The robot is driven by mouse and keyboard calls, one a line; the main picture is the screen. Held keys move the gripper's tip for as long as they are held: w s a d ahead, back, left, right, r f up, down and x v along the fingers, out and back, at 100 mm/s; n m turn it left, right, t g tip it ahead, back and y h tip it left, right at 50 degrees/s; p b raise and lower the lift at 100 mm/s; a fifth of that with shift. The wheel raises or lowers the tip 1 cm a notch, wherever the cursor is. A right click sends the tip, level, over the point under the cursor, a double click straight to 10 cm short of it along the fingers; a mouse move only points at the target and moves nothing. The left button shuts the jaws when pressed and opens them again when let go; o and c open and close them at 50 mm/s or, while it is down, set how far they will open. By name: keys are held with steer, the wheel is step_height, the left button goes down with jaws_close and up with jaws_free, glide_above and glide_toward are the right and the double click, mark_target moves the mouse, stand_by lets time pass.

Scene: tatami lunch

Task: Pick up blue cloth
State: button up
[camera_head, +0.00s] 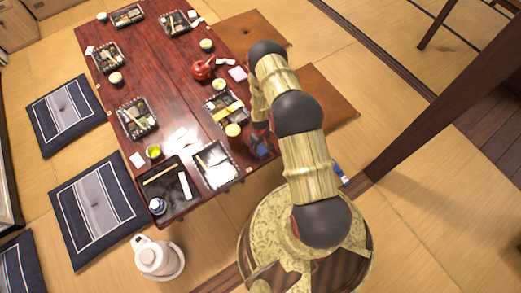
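No blue cloth can be told for certain. A small blue and white item (340,173) lies at the right of my arm, partly hidden behind it; it is too small to tell whether it is cloth. My arm reaches up from my base and bends down over the right edge of the low red-brown table (160,75). My gripper (262,147) is a small dark shape with a bluish tint at the table's near right edge, beside a tray. Its fingers are too small and partly hidden to tell whether they hold anything. The small blue item is apart from it.
Several lunch trays stand on the table, among them a near tray (215,165) and a black tray (172,188) with a blue-white jar (157,206). A red teapot (203,69) stands farther back. A white kettle (157,258) and cushions (100,208) are on the tatami. A dark post rises at right.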

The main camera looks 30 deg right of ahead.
mark_target(261, 149)
steer(key=c, duration=0.6)
steer(key=shift+c, duration=0.4)
steer(key=shift+r, duration=0.1)
steer(key=shift+r+p, duration=0.45)
steer(key=shift+r, duration=0.15)
steer(key=r, duration=0.1)
steer(key=r+p, duration=0.1)
steer(key=shift+s+r, duration=0.2)
steer(key=shift+r, duration=0.1)
steer(key=s+a+r+p, duration=0.3)
steer(key=s+r+p, duration=0.2)
steer(key=s+r, duration=0.4)
steer(key=shift+s, duration=2.1)
steer(key=shift+a, duration=0.1)
